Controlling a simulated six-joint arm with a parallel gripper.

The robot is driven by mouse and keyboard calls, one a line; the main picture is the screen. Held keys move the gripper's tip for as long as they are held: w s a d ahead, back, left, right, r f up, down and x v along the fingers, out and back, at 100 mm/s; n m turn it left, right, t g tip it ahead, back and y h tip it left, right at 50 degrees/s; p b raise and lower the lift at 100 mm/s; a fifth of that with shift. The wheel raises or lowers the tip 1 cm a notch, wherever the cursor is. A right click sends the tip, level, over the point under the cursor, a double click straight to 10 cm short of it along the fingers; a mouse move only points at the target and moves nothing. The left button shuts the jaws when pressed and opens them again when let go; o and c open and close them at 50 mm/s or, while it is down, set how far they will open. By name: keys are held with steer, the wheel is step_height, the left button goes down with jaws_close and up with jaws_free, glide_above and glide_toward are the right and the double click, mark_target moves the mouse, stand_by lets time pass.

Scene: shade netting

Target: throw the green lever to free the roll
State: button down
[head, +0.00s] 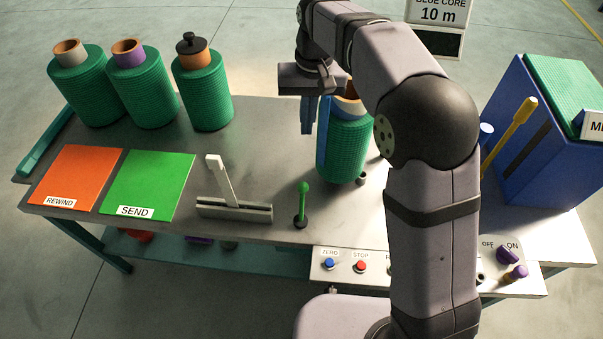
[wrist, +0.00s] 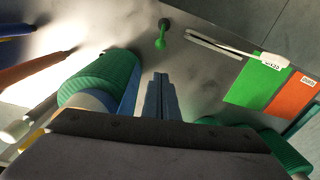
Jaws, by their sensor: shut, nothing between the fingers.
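The green lever (head: 303,204) stands upright on a dark base near the front edge of the table; it also shows in the wrist view (wrist: 161,38), ahead of my fingers. A green netting roll (head: 342,153) stands behind and to the right of it, partly hidden by my arm; in the wrist view the roll (wrist: 101,81) is left of my fingers. My gripper (head: 307,131) is shut and empty, blue fingers pointing down, beside the roll's left side and behind the lever; its fingers also show in the wrist view (wrist: 160,78). Whether the fingers touch the roll I cannot tell.
A grey slotted bar with a white upright (head: 222,182) stands left of the lever. The SEND mat (head: 150,180) and REWIND mat (head: 77,172) lie further left. Several netting rolls stand at the back left. A button panel (head: 340,275) is in front; a blue box (head: 540,150) stands right.

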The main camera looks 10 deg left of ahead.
steer(key=p, duration=0.3)
glide_toward(302, 202)
steer(key=w+a+f, duration=0.1)
steer(key=w+f, duration=0.3)
steer(key=w, duration=0.1)
steer(key=shift+w+a+f, duration=0.25)
steer(key=shift+w+f, duration=0.05)
steer(key=shift+w, duration=0.05)
steer(key=shift+s+r, duration=0.1)
steer(key=shift+s, duration=0.05)
